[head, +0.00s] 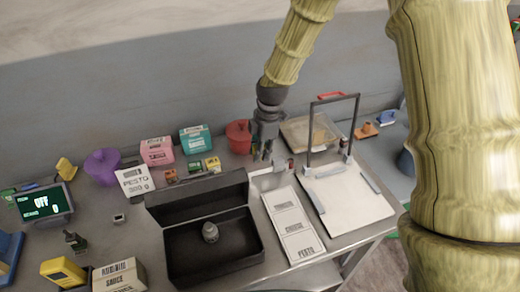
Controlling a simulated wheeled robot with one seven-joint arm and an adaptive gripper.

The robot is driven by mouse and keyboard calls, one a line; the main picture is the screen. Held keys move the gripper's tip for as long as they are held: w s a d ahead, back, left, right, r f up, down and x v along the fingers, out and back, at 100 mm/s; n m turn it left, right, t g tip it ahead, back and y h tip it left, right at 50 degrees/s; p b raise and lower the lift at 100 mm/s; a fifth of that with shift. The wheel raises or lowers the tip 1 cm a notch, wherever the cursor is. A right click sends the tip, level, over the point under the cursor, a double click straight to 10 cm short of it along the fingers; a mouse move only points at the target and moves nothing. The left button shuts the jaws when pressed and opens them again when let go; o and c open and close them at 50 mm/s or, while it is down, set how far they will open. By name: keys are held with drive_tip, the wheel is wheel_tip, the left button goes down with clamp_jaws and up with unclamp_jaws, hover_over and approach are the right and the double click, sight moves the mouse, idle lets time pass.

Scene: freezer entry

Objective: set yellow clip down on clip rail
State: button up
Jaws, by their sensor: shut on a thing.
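My gripper (264,154) points down over the back of the bench, behind the label sheet and right of the dark open box. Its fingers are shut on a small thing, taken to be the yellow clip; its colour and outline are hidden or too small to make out. A pale narrow piece (267,180) lies just below the fingers; I cannot tell whether it is the clip rail. I cannot tell whether the held thing touches it. Small orange, green and yellow pieces (212,164) stand to the left of my gripper.
A dark open box (184,261) holds a grey weight-like piece (210,232). A label sheet (292,227) and a white board with a frame (348,199) lie to the right. A red pot (238,137) stands close behind my gripper. Pink (157,151) and teal (195,139) boxes stand farther left.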

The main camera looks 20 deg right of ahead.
sight(260, 170)
drive_tip(key=shift+s+f, duration=0.25)
drive_tip(key=shift+f, duration=0.05)
drive_tip(key=shift+f+b, duration=0.3)
drive_tip(key=shift+w+f+b, duration=0.2)
drive_tip(key=shift+f+b, duration=0.1)
drive_tip(key=shift+f, duration=0.5)
drive_tip(key=shift+s+f, duration=0.1)
drive_tip(key=shift+f, duration=0.45)
drive_tip(key=shift+f, duration=0.15)
idle(0.6)
drive_tip(key=shift+f+b, duration=0.5)
drive_tip(key=shift+f, duration=1.2)
idle(0.5)
